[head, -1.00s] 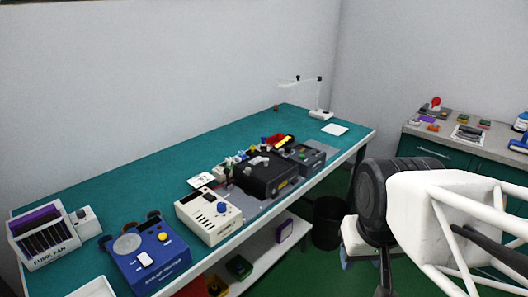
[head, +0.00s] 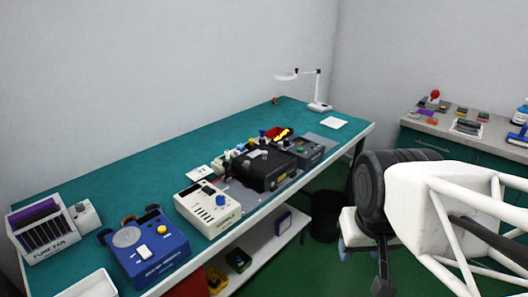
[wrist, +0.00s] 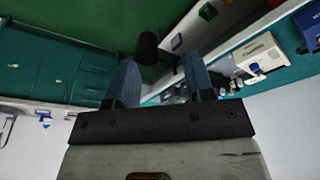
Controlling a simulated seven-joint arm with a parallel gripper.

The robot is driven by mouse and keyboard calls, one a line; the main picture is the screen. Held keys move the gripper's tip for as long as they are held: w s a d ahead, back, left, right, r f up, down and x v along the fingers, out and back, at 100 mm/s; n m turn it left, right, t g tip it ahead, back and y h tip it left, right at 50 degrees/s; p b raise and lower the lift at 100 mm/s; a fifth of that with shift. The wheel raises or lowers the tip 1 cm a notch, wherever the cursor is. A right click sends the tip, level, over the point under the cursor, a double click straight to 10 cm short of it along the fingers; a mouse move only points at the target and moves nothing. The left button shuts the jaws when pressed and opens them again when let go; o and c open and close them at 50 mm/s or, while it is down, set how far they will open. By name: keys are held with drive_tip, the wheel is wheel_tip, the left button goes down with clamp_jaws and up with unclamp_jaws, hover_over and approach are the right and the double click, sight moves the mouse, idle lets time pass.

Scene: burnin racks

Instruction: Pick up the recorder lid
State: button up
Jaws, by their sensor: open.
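I cannot make out the recorder lid for certain. A black box-like case (head: 264,168) with small dark parts on top sits mid-bench on a grey mat, and I cannot tell whether the lid is on it. My gripper (wrist: 160,78) is open, with two blue fingers apart and nothing between them in the wrist view. In the head view its blue fingertips (head: 345,250) show partly, pointing down beside the bench's front edge, away from the case and touching nothing.
The green bench (head: 120,182) also holds a cream power unit (head: 207,207), a blue device (head: 147,248), a fume fan (head: 43,229) and a lamp (head: 319,106). A dark bin (head: 325,215) stands on the floor. A side counter (head: 440,130) is at right.

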drive_tip(key=shift+o, duration=0.8)
drive_tip(key=w+a+r+m, duration=0.1)
drive_tip(key=w+r+m, duration=0.1)
drive_tip(key=w, duration=0.6)
drive_tip(key=w+a+r+m, duration=0.1)
drive_tip(key=w+r+m, duration=0.15)
drive_tip(key=w, duration=0.45)
drive_tip(key=m+g, duration=0.3)
drive_tip(key=m, duration=0.6)
hover_over(264, 152)
drive_tip(key=f, duration=1.2)
drive_tip(key=shift+s+d+f, duration=0.1)
drive_tip(key=shift+d+f, duration=0.1)
drive_tip(key=shift+f, duration=0.2)
drive_tip(key=shift+w+a+f+m, duration=0.15)
drive_tip(key=shift+w+f+m, duration=0.05)
drive_tip(key=shift+w+m, duration=0.05)
